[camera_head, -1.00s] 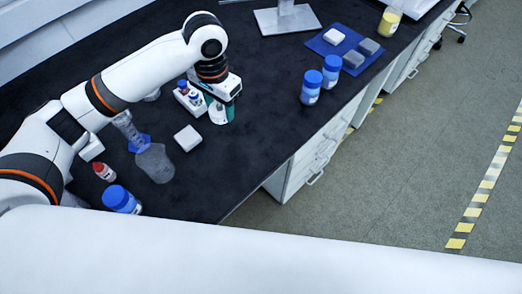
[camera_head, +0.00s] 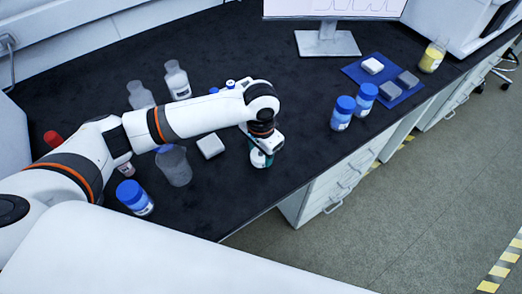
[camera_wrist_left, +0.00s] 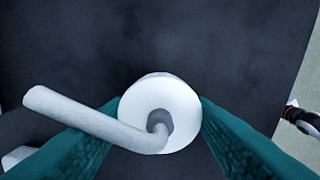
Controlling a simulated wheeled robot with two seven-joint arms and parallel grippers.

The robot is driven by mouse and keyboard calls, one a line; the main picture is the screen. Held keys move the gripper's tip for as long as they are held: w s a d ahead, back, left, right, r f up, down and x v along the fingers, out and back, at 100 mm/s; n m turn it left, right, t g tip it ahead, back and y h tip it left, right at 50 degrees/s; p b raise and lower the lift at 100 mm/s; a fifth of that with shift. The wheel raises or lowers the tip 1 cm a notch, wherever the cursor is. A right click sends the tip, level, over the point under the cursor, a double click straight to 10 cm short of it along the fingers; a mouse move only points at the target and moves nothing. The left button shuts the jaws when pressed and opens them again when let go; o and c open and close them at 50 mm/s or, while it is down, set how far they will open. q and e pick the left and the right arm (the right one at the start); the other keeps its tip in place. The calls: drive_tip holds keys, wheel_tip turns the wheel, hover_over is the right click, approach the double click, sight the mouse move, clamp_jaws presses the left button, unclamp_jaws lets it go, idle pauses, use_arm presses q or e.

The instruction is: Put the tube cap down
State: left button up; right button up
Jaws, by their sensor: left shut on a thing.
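My left gripper (camera_head: 262,158) is shut on the tube cap, with its teal fingers on both sides of it. In the left wrist view the cap (camera_wrist_left: 181,104) is a round white disc, and a bent white tube comes out of its middle and points left. In the head view the white cap shows between the fingers, low over the black bench near its front edge. I cannot tell whether it touches the bench. My right gripper is in neither view.
A white block (camera_head: 210,145) and a clear beaker (camera_head: 174,168) stand left of the gripper. A blue-lidded jar (camera_head: 134,197) is at the front left. Two blue jars (camera_head: 343,112) stand to the right, before a blue mat (camera_head: 356,75). Bench between block and jars is mostly clear.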

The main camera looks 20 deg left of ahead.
use_arm(q)
drive_tip(key=o, duration=1)
drive_tip(key=shift+f, duration=0.1)
wheel_tip(320, 180, up, 12)
drive_tip(key=shift+p, duration=0.4)
